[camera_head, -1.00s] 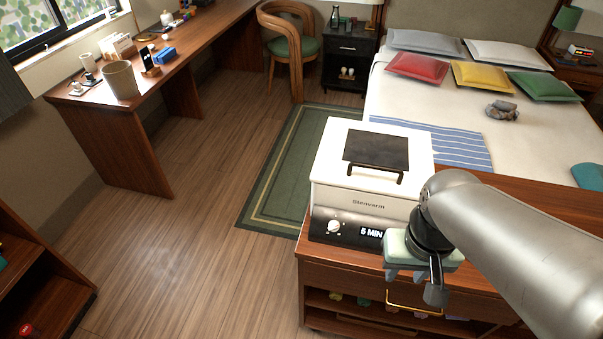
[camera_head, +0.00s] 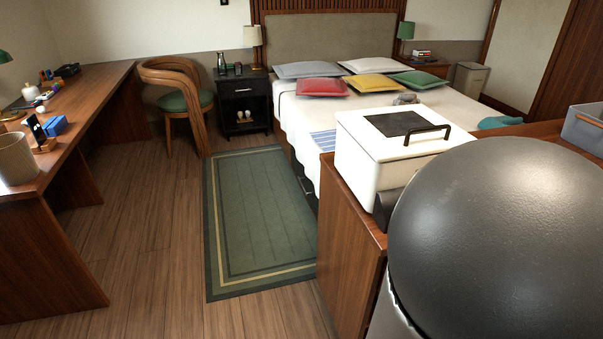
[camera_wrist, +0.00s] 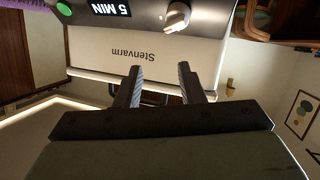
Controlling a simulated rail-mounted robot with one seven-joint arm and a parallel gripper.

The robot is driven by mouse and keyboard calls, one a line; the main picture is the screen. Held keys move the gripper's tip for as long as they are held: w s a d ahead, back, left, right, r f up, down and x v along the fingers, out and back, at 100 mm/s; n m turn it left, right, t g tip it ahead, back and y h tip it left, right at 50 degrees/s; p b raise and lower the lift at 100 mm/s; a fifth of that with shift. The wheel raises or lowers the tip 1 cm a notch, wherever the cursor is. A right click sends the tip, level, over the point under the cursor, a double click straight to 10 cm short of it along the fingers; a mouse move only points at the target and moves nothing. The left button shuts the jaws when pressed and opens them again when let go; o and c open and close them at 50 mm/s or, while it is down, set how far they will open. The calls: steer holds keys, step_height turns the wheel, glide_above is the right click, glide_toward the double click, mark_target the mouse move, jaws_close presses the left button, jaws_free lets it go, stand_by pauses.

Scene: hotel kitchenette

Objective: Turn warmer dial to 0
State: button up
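The white warmer (camera_head: 390,165) stands on the wooden cabinet in the head view, its lid shut. My own arm covers most of its dark front panel there. The wrist view looks upside down at the warmer's front (camera_wrist: 145,45), lettered "Stenvarm". Its white dial (camera_wrist: 177,17) is at the top, beside a display (camera_wrist: 110,8) reading "5 MIN". My gripper (camera_wrist: 159,68) is open and empty, with its two fingers apart in front of the warmer's body. The fingertips show clear of the dial. The gripper is hidden in the head view.
A green round button (camera_wrist: 64,8) sits beside the display. The wooden cabinet (camera_head: 350,245) carries the warmer, and a grey bin (camera_head: 585,128) stands farther right. The bed (camera_head: 460,110) is behind. Floor and a green rug (camera_head: 255,220) lie open to the left.

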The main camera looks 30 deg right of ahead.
steer(key=s+a+f+t+y+b, duration=0.2)
steer(key=s+f+t+y+b, duration=0.3)
steer(key=s, duration=0.9)
steer(key=shift+n+h, duration=0.4)
steer(key=shift+h, duration=0.2)
steer(key=w+d+b, duration=0.1)
steer(key=w, duration=0.4)
steer(key=w+d+b, duration=0.1)
steer(key=w, duration=0.5)
steer(key=w+d+f+b, duration=0.1)
steer(key=w, duration=0.5)
steer(key=shift+f+b, duration=0.1)
steer(key=shift+b, duration=0.2)
steer(key=c, duration=0.6)
steer(key=shift+c, duration=0.2)
